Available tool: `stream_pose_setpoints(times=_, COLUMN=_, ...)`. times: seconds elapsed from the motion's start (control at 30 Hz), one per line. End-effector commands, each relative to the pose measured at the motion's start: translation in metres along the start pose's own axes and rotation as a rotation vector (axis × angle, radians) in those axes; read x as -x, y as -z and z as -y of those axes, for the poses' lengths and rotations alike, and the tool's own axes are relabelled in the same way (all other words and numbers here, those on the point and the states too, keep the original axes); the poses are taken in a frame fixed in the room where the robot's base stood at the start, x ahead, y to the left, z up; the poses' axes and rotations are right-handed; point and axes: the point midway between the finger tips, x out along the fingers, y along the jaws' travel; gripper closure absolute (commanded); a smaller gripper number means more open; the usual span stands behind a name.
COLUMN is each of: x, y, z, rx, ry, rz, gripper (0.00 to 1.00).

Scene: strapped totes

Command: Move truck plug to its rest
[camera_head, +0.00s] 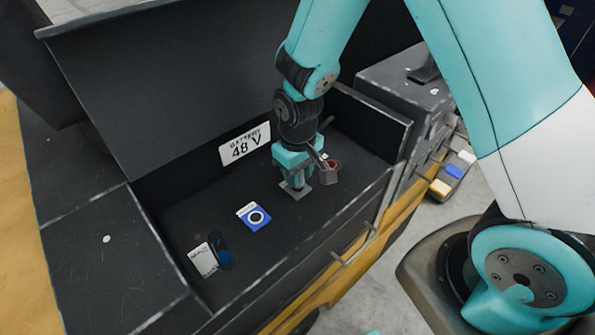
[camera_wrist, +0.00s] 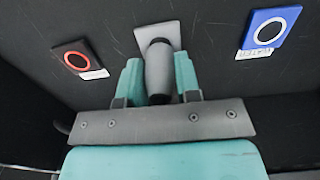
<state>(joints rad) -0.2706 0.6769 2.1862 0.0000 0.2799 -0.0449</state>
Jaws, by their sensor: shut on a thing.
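My gripper (camera_wrist: 158,82) is shut on a dark grey rounded piece (camera_wrist: 158,66), which I take to be the truck plug. Its far end is over a light grey square plate (camera_wrist: 143,37); I cannot tell if they touch. In the head view my gripper (camera_head: 295,182) points down low over the tray floor, and its fingers hide the plug. The grey plate (camera_head: 300,193) shows just below them. A blue marker with a ring (camera_wrist: 268,31) is to the right in the wrist view, and a red-ringed dark marker (camera_wrist: 76,58) is to the left. Which marker belongs to the rest is unclear.
The blue marker (camera_head: 254,216) lies left of my gripper in the head view. Beyond it are a white label (camera_head: 203,260) and a dark and blue part (camera_head: 224,257). A "BATTERY 48 V" sign (camera_head: 245,144) is on the back wall. The tray's raised walls surround this space.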

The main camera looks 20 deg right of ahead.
Motion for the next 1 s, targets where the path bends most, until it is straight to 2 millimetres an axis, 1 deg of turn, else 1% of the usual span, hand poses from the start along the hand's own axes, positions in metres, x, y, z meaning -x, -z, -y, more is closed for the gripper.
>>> stream_pose_setpoints(times=0.43, x=-0.001, y=0.0, z=0.0, rx=0.0, ry=0.0, rz=0.0, gripper=1.0)
stream_pose_setpoints(times=1.0, x=-0.013, y=0.0, z=0.0, rx=0.0, ry=0.0, rz=0.0, gripper=1.0)
